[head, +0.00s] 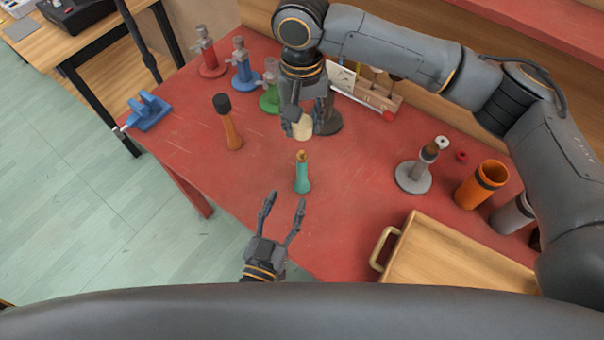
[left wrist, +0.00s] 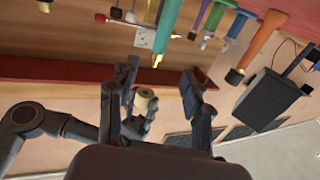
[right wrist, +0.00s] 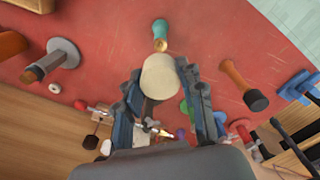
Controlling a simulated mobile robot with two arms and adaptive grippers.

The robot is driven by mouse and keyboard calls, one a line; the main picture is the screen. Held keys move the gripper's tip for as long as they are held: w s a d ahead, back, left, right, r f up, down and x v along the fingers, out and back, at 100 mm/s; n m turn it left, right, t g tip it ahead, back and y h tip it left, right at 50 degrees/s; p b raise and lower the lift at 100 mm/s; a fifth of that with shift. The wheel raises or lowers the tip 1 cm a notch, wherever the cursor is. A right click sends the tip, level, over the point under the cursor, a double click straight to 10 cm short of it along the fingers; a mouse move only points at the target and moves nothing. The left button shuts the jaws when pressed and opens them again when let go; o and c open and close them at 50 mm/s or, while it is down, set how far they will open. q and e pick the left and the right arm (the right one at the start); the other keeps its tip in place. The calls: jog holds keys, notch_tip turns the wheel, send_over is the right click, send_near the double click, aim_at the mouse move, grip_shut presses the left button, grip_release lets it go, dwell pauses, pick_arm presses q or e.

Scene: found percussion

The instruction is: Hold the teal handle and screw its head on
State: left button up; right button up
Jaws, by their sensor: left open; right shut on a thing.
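The teal handle (head: 303,177) stands upright on the red table, with a brass-coloured threaded tip on top. It also shows in the left wrist view (left wrist: 166,24) and the right wrist view (right wrist: 160,34). My right gripper (head: 306,122) is shut on a cream cylindrical head (head: 303,127), held above and just behind the handle, apart from it. The head fills the space between the fingers in the right wrist view (right wrist: 159,76). My left gripper (head: 284,205) is open and empty, in front and to the left of the handle, its fingers pointing towards it.
An orange handle with a black head (head: 229,125) stands to the left. Red, blue and green stands (head: 242,68) are behind. A grey stand (head: 413,176), an orange cup (head: 480,185) and a wooden tray (head: 455,255) are at right. The table around the teal handle is clear.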

aim_at(300, 166)
pick_arm(q)
jog(key=x, duration=1.2)
jog(key=shift+c, duration=0.2)
grip_shut()
